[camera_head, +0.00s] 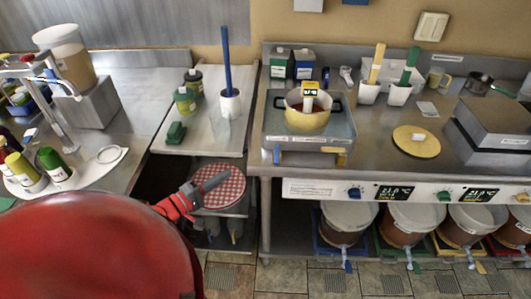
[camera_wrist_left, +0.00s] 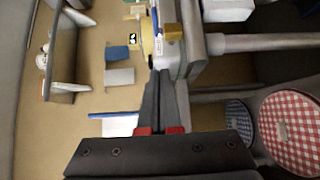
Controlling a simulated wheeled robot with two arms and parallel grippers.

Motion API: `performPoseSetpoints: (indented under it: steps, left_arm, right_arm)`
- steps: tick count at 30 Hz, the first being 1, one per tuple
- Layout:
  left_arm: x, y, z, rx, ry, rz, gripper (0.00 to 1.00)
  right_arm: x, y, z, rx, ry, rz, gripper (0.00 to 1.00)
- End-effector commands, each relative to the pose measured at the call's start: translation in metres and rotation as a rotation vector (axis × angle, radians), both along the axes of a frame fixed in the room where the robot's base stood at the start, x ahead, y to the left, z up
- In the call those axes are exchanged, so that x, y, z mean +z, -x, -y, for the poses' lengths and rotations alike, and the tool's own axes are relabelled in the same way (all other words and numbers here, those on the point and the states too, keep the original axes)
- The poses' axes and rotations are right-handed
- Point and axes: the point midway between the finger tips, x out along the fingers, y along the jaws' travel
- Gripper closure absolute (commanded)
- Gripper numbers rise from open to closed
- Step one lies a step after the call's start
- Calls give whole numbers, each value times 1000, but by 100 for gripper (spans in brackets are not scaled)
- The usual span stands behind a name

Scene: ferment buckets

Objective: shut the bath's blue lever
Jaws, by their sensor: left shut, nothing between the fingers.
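The bath (camera_head: 345,125) is a shallow metal tray on the bench, with a yellow pot (camera_head: 306,121) standing in it. My left gripper (camera_head: 222,180), red with dark fingers, is shut and empty. It is left of and below the lever, apart from it, above a red-checked lid. In the left wrist view its shut fingers (camera_wrist_left: 164,78) point toward the yellow pot area; I cannot surely pick out the lever there. My right gripper is not in view.
The red-checked lid (camera_head: 220,188) is on a lower shelf in the gap between benches. A jug (camera_head: 230,103) with a blue-handled tool stands on the left bench. Several buckets with taps sit below the right bench. Front control panel (camera_head: 430,193) lines its edge.

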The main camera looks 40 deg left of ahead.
Motion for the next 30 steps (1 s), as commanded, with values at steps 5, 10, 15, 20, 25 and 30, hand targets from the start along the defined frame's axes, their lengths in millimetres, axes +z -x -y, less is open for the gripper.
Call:
performPoseSetpoints:
  steps: [5,10,15,20,25,30]
  left_arm:
    - [5,7,7,-36,-8,5,100]
    - [5,7,7,-36,-8,5,100]
    - [6,4,7,-36,-8,5,100]
    - [7,-14,12,-39,-7,5,100]
    - [9,-48,21,-40,-9,5,100]
    - [10,-84,29,-41,-8,5,100]
  right_arm:
    - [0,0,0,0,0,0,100]
    - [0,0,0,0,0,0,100]
    - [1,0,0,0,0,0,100]
    - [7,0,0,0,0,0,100]
    - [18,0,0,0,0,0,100]
    - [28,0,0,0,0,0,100]
